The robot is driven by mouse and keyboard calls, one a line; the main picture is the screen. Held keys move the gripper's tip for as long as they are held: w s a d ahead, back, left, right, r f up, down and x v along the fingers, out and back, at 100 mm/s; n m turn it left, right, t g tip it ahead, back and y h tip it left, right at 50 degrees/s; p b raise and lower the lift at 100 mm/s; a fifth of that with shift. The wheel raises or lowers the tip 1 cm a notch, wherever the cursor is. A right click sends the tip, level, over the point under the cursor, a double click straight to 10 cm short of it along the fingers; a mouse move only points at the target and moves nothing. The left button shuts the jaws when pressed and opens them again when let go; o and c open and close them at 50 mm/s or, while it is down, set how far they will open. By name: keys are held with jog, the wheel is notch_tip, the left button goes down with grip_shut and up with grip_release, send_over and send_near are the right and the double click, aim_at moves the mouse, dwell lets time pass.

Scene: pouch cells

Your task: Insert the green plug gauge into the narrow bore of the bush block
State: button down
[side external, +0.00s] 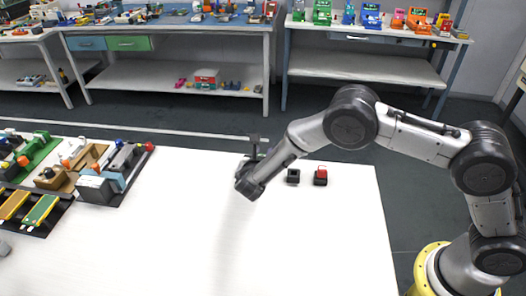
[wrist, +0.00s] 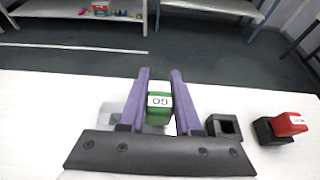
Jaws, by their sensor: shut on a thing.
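My gripper (wrist: 160,76) has two purple fingers shut on the green plug gauge (wrist: 159,108), labelled "GO" on its upper face. In the side external view my gripper (side external: 250,186) is over the white table, left of the two black blocks, and the gauge cannot be made out. A black block (wrist: 213,128) with an empty square opening stands just right of the right finger; it also shows in the side external view (side external: 293,181). A second black block (wrist: 268,133) to its right has a red labelled piece (wrist: 291,123) on or in it. Which is the bush block with the narrow bore, I cannot tell.
The white table (side external: 310,240) is clear in front of the blocks. Trays with parts (side external: 75,170) fill its left side. Back benches (side external: 170,28) with assorted objects stand beyond a floor gap. A pale grey patch beside the left finger is unclear.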

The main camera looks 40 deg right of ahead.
jog(key=shift+f, duration=1.1)
jog(key=c, duration=0.5)
grip_release()
jog(key=v, duration=1.4)
jog(key=shift+f, duration=0.15)
